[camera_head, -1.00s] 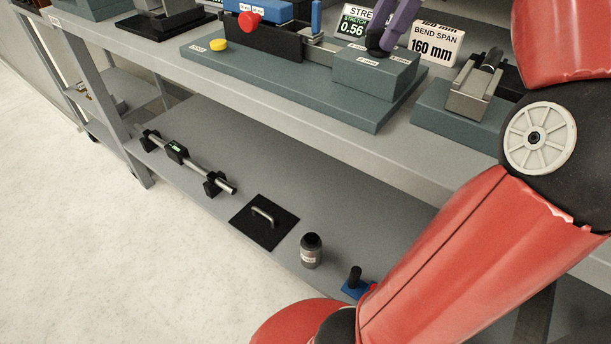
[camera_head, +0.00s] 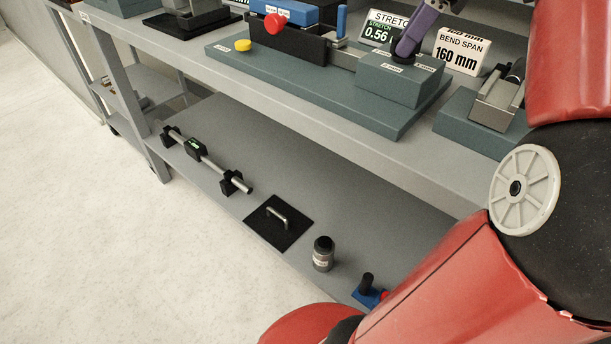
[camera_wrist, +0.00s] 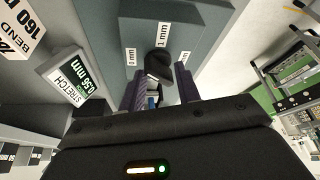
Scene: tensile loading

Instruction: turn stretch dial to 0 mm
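The stretch dial is a dark knob (camera_wrist: 160,62) on a grey-green block (camera_head: 400,82), with labels "0 mm" and "1 mm" around it in the wrist view. A third label is partly hidden. My gripper (camera_wrist: 161,72) has two purple fingers spread apart, with the knob between and just beyond their tips; contact cannot be told.
A bend span sign (camera_head: 461,53) reading 160 mm stands right of the block. A red knob (camera_head: 275,22) and yellow button (camera_head: 243,45) are to the left. A metal fixture (camera_head: 496,103) is at right. The lower shelf holds a bar, a black plate (camera_head: 278,222) and a jar (camera_head: 323,254).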

